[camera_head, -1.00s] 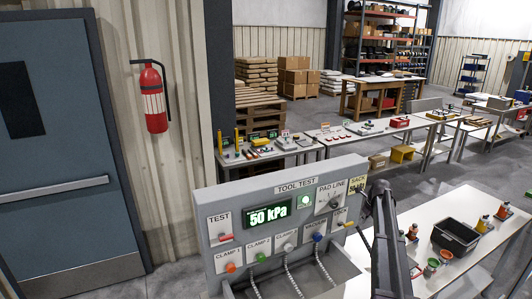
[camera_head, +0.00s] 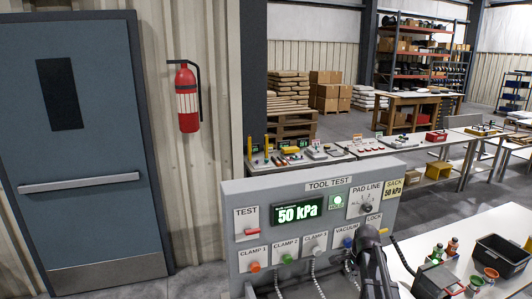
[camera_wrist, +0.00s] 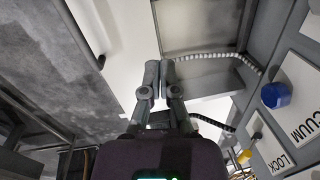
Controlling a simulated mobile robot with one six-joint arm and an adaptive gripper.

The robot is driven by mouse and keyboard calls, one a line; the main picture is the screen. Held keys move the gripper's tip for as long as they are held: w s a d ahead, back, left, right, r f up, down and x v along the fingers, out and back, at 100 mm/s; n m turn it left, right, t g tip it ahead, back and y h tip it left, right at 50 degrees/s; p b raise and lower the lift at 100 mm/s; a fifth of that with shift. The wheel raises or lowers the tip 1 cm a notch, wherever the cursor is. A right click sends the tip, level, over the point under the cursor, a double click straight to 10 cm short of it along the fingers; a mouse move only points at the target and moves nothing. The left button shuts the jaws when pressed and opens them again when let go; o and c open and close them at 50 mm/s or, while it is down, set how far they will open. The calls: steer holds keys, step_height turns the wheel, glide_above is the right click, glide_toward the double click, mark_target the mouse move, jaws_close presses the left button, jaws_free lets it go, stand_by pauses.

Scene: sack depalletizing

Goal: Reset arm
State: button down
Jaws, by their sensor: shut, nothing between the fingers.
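My gripper (camera_wrist: 160,72) is shut and empty in the wrist view, its two fingers close together over the open tray at the foot of the grey tool test panel. My arm (camera_head: 372,262) rises in front of the right end of that panel (camera_head: 235,200) in the head view and hides part of the lock control. In the wrist view the blue vacuum knob (camera_wrist: 275,95) and the LOCK label (camera_wrist: 280,164) lie to the right of the fingers, apart from them. The panel display (camera_head: 298,213) reads 50 kPa and a green lamp (camera_head: 338,200) is lit.
A white table (camera_head: 480,228) at right carries a black bin (camera_head: 500,256) and several small bottles and cups. A workbench (camera_head: 340,157) with tools stands behind the panel. A blue door (camera_head: 85,150) and a fire extinguisher (camera_head: 187,97) are at left. Grey floor is open in the middle distance.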

steer(key=s+a+f+n+b, duration=0.2)
steer(key=s+a+f+n, duration=0.1)
steer(key=s+a+n, duration=0.1)
steer(key=s+a+f+n+g+b, duration=0.1)
steer(key=s+a+f+n+b, duration=0.1)
steer(key=s+n, duration=0.4)
steer(key=s+a+f+n+b, duration=0.3)
steer(key=s+a+n, duration=0.1)
steer(key=s+a, duration=0.2)
steer(key=shift+s+a+f+n+h+b, duration=0.15)
steer(key=shift+s+f+n+h+b, duration=0.2)
steer(key=shift+s, duration=0.25)
steer(key=shift+s+a+n, duration=0.15)
steer(key=shift+s+n, duration=0.1)
steer(key=shift+n, duration=0.1)
